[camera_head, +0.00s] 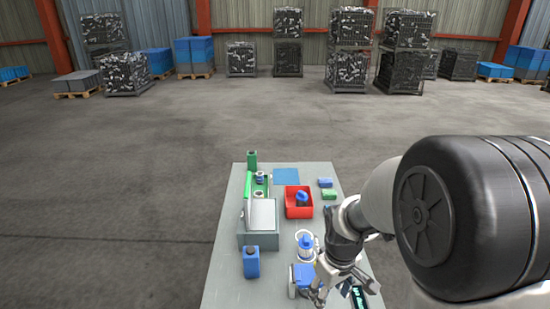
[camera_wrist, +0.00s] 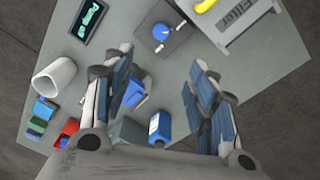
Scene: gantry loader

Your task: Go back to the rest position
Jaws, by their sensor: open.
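My gripper (camera_head: 340,284) hangs above the near right part of the grey table (camera_head: 228,285) in the head view. In the wrist view my gripper (camera_wrist: 160,62) shows its two fingers spread wide with nothing held between them. Past the fingers, a blue knob on a dark square base (camera_wrist: 178,42) and a blue bottle (camera_wrist: 160,128) are seen on the table. The rest position is not marked in either view.
A red bin (camera_head: 300,211), a grey box (camera_head: 258,241), a blue bottle (camera_head: 251,263) and a white-and-blue jug (camera_head: 305,243) stand on the table. A grey box marked "Filter" (camera_wrist: 238,27) and a white cup (camera_wrist: 55,78) show in the wrist view. Open floor (camera_head: 120,200) lies left.

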